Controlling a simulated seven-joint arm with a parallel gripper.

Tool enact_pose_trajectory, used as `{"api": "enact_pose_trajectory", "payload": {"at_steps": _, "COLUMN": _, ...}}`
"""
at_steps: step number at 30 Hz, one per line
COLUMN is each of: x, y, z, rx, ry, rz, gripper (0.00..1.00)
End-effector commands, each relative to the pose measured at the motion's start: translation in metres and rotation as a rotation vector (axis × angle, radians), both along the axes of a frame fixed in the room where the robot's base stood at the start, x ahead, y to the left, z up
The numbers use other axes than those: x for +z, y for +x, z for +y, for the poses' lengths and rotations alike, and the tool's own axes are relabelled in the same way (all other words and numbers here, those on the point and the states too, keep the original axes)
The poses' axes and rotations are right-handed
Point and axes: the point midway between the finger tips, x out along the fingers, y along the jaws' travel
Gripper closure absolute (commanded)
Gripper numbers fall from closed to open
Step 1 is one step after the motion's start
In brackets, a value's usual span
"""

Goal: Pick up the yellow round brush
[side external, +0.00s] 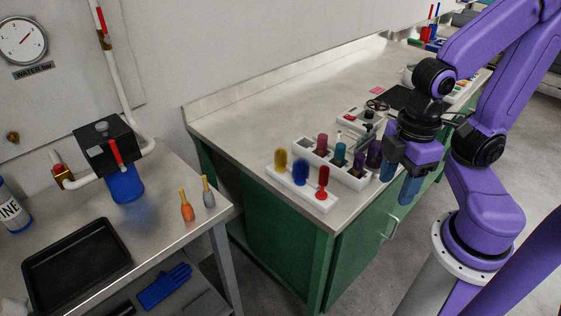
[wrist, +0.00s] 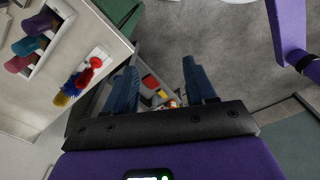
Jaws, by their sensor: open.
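The yellow round brush (side external: 281,160) stands upright at the left end of a white holder (side external: 296,192) near the corner of the steel bench. In the wrist view the yellow brush (wrist: 61,99) is at the left, partly hidden by the blue brush. A blue brush (side external: 301,173) and a red brush (side external: 322,180) stand beside it in the same holder. My gripper (side external: 399,178) is to the right of the holder, beyond the bench's front edge. In the wrist view its two blue fingers (wrist: 160,88) are apart, with nothing held between them.
A white rack (side external: 352,181) with several coloured cylinders stands behind the holder, between it and my gripper. A second bench at the left holds a black tray (side external: 80,262) and two small brushes (side external: 186,208). Green cabinets (side external: 365,240) sit under the bench.

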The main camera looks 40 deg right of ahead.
Motion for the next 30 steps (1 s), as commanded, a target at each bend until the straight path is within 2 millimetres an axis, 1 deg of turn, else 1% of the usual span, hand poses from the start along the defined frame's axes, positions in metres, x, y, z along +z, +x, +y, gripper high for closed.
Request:
{"api": "enact_pose_trajectory", "payload": {"at_steps": 7, "x": 0.000, "y": 0.001, "z": 0.001, "rx": 0.001, "ry": 0.000, "rz": 0.000, "gripper": 0.45}}
{"api": "enact_pose_trajectory", "payload": {"at_steps": 11, "x": 0.004, "y": 0.015, "z": 0.008, "rx": 0.017, "ry": -0.002, "rz": 0.000, "gripper": 0.45}}
{"api": "enact_pose_trajectory", "payload": {"at_steps": 14, "x": 0.009, "y": 0.039, "z": 0.018, "rx": 0.049, "ry": -0.006, "rz": -0.002, "gripper": 0.45}}
{"api": "enact_pose_trajectory", "payload": {"at_steps": 17, "x": 0.015, "y": 0.071, "z": 0.028, "rx": 0.093, "ry": -0.010, "rz": -0.002, "gripper": 0.45}}
{"api": "enact_pose_trajectory", "payload": {"at_steps": 18, "x": 0.018, "y": 0.084, "z": 0.031, "rx": 0.112, "ry": -0.012, "rz": -0.003, "gripper": 0.45}}
{"api": "enact_pose_trajectory", "payload": {"at_steps": 20, "x": 0.020, "y": 0.104, "z": 0.034, "rx": 0.139, "ry": -0.015, "rz": -0.003, "gripper": 0.45}}
{"api": "enact_pose_trajectory", "payload": {"at_steps": 21, "x": 0.022, "y": 0.117, "z": 0.036, "rx": 0.158, "ry": -0.017, "rz": -0.002, "gripper": 0.45}}
{"api": "enact_pose_trajectory", "payload": {"at_steps": 26, "x": 0.026, "y": 0.172, "z": 0.036, "rx": 0.231, "ry": -0.022, "rz": -0.001, "gripper": 0.45}}
{"api": "enact_pose_trajectory", "payload": {"at_steps": 27, "x": 0.027, "y": 0.187, "z": 0.034, "rx": 0.248, "ry": -0.023, "rz": -0.002, "gripper": 0.45}}
{"api": "enact_pose_trajectory", "payload": {"at_steps": 29, "x": 0.027, "y": 0.207, "z": 0.030, "rx": 0.276, "ry": -0.024, "rz": 0.000, "gripper": 0.45}}
{"api": "enact_pose_trajectory", "payload": {"at_steps": 30, "x": 0.028, "y": 0.221, "z": 0.027, "rx": 0.295, "ry": -0.026, "rz": 0.001, "gripper": 0.45}}
